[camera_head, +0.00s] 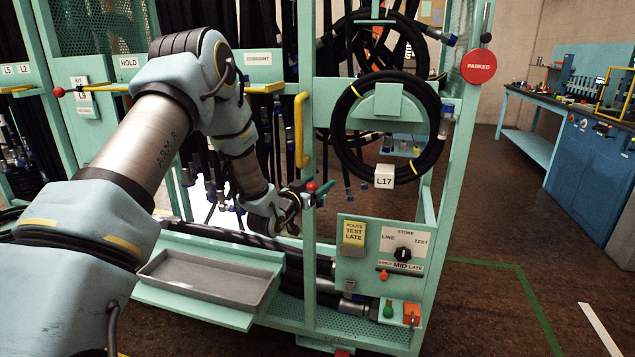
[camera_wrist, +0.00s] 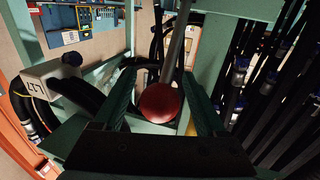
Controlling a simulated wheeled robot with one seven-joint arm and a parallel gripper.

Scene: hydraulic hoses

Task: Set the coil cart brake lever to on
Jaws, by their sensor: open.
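The brake lever appears as a grey rod (camera_wrist: 179,45) with a red ball knob (camera_wrist: 159,103) in the wrist view. The red knob (camera_head: 311,186) also shows in the head view, beside the front post of the green coil cart (camera_head: 308,235). My gripper (camera_wrist: 158,80) is open, with one dark green finger on each side of the knob. I cannot tell whether either finger touches it. In the head view my gripper (camera_head: 315,190) is at the cart's post, partly hiding the lever. No on or off marking for the lever is readable.
A black hose coil (camera_head: 342,130) tagged L17 hangs right of the post. A yellow handle (camera_head: 301,130) is just above my gripper. A red PARKED disc (camera_head: 478,66) is at the upper right. A grey tray (camera_head: 206,279) sits below; open floor lies right of the cart.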

